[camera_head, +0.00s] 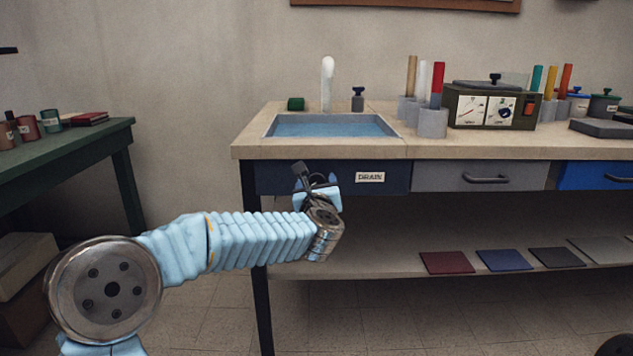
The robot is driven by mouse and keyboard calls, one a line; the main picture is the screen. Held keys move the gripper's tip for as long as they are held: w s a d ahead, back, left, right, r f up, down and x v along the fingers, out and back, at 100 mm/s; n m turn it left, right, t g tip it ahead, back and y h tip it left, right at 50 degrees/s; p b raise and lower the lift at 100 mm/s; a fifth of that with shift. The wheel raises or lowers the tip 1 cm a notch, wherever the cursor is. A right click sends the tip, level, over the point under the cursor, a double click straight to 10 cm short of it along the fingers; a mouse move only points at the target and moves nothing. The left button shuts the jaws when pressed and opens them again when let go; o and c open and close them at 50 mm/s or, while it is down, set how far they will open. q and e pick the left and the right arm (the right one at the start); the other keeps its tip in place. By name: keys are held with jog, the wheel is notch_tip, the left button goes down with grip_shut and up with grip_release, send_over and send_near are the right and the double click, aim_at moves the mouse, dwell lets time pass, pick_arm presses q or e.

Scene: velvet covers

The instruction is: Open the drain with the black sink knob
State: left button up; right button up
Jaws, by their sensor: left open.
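The sink (268,128) is set into the left end of the pale countertop and holds blue water. A white faucet (327,84) stands behind it. A small dark knob (358,98) stands upright behind the sink, right of the faucet. A DRAIN label (370,177) is on the dark blue front panel (395,178) below the sink. My left gripper (313,177) is open and appears empty, in front of this panel, left of the label and below the counter edge. It is apart from the knob. My right gripper is out of view.
Colored rods in grey holders (433,122) and a dial box (490,107) stand to the right. A green table (70,142) is at left. Flat colored covers (447,262) lie on the lower shelf.

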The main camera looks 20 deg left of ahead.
pick_arm(q)
jog(key=shift+w+a, duration=0.15)
jog(key=shift+w, duration=0.2)
jog(key=c, duration=1.1)
jog(key=shift+o, duration=0.2)
